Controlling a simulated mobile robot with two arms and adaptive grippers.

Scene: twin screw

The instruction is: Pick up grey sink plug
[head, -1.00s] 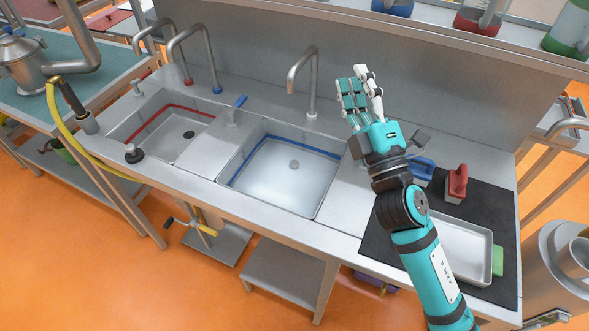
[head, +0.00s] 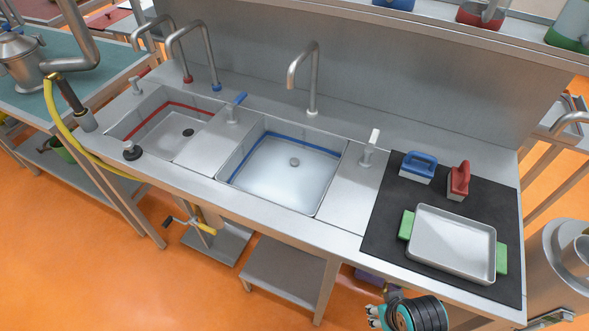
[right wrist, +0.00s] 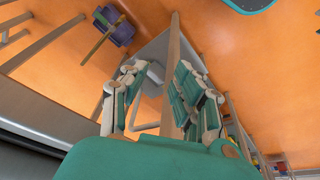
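A dark grey round plug (head: 132,153) with a lighter knob sits on the counter's front rim, at the left sink's near left corner. A grey round piece (head: 294,162) lies at the middle of the blue-striped sink's floor; I cannot tell whether it is a plug or a drain. My right gripper (head: 375,316), teal and white, is low at the bottom edge of the head view, in front of the counter and far from both. In the right wrist view its fingers (right wrist: 160,100) are spread apart with nothing between them. My left gripper is not in view.
The red-striped sink (head: 150,117) has a dark drain. Taps stand behind the sinks. A black mat (head: 385,222) at right holds a metal tray (head: 452,240), a blue brush (head: 418,167) and a red brush (head: 459,181). A yellow hose (head: 62,130) runs along the left.

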